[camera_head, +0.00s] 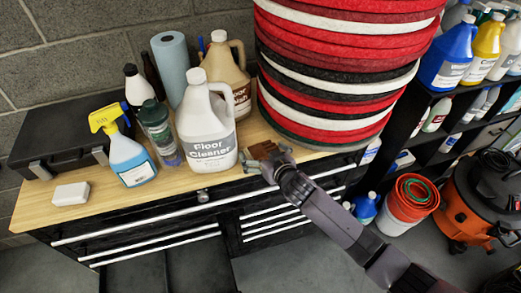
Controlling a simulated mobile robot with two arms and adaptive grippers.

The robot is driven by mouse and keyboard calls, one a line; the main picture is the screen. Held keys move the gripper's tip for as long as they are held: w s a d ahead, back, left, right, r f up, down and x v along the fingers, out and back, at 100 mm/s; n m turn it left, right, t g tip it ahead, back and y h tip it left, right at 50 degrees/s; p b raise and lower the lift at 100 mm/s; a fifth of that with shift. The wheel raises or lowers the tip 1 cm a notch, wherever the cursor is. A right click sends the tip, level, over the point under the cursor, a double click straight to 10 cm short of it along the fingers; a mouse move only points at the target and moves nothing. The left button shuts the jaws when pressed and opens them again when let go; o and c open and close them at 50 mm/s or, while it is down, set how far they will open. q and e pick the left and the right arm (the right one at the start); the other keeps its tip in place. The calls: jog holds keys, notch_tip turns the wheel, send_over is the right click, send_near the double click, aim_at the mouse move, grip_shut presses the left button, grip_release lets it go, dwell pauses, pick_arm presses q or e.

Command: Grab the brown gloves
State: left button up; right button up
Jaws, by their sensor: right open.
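The brown gloves (262,149) show as a small brown patch on the wooden worktop, between the white Floor Cleaner jug and the stack of round pads; part of them is hidden by my gripper. My right gripper (266,162) reaches in from the lower right, at the front edge of the worktop. Its fingers are open and sit right at the gloves. I cannot tell whether they touch them. My left gripper is not in view.
The Floor Cleaner jug (206,122) stands close to the left of the gripper. The tall red, black and white pad stack (335,75) rises just behind and right. A spray bottle (127,150) and a white block (70,194) are farther left. Black drawers (150,238) lie below the worktop.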

jog(key=shift+c, duration=0.4)
jog(key=c, duration=0.8)
jog(key=shift+c, duration=0.2)
jog(key=shift+r, duration=0.1)
